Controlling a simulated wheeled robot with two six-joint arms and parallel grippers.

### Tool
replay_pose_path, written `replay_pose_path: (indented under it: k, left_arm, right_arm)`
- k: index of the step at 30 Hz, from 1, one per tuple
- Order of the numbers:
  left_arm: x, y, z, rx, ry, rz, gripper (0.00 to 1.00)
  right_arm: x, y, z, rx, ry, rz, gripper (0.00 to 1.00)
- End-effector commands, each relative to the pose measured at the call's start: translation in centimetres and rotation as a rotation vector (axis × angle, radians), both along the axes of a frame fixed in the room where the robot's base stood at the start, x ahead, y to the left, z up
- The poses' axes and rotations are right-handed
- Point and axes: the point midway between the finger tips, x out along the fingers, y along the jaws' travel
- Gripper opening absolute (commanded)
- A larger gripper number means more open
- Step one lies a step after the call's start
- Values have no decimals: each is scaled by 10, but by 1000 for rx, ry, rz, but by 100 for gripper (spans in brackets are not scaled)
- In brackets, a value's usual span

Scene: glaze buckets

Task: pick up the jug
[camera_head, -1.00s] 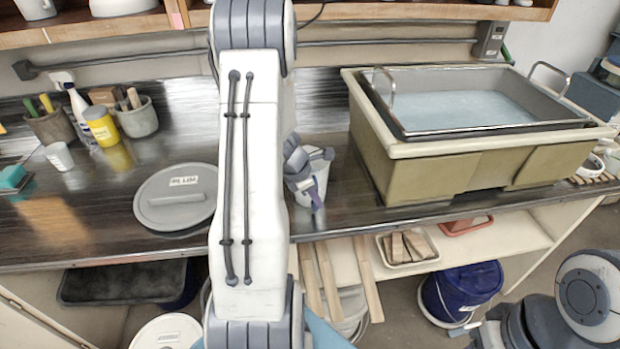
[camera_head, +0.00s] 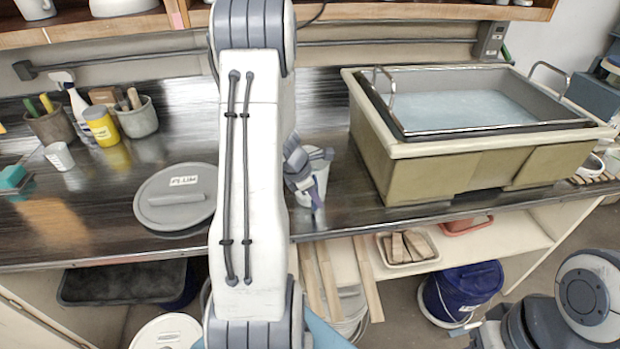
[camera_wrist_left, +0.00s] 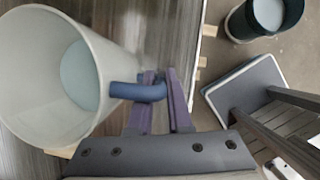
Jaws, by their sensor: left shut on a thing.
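The jug (camera_head: 322,173) is pale with a blue handle. It is at the front of the steel counter, just right of my left arm in the head view, partly hidden by the gripper. My left gripper (camera_head: 306,190) is at its near left side. In the left wrist view the jug (camera_wrist_left: 35,75) fills the left, its open mouth toward the camera and a pale blue-grey round area inside. The purple fingers of my left gripper (camera_wrist_left: 162,88) are shut on the blue handle. I cannot tell whether the jug touches the counter. My right gripper is not in view.
A large basin (camera_head: 440,172) of pale liquid stands right of the jug. A grey lid (camera_head: 165,215) lies to the left. A yellow jar (camera_head: 103,130), a spray bottle (camera_head: 78,108) and tool pots are at the back left. A shelf (camera_head: 400,24) runs above; a blue bucket (camera_head: 465,290) stands below.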

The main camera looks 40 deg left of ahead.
Motion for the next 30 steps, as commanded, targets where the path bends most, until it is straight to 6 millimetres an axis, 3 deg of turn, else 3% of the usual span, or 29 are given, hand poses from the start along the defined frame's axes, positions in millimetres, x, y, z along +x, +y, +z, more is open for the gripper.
replay_pose_path:
  k: [8, 21, 30]
  left_arm:
    - [1, 1, 7, 4, -4, 0, 0]
    - [1, 1, 83, 6, -5, 0, 0]
    - [1, 1, 102, 3, -3, 1, 0]
  right_arm:
    - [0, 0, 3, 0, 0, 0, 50]
    - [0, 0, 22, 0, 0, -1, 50]
    - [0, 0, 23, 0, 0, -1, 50]
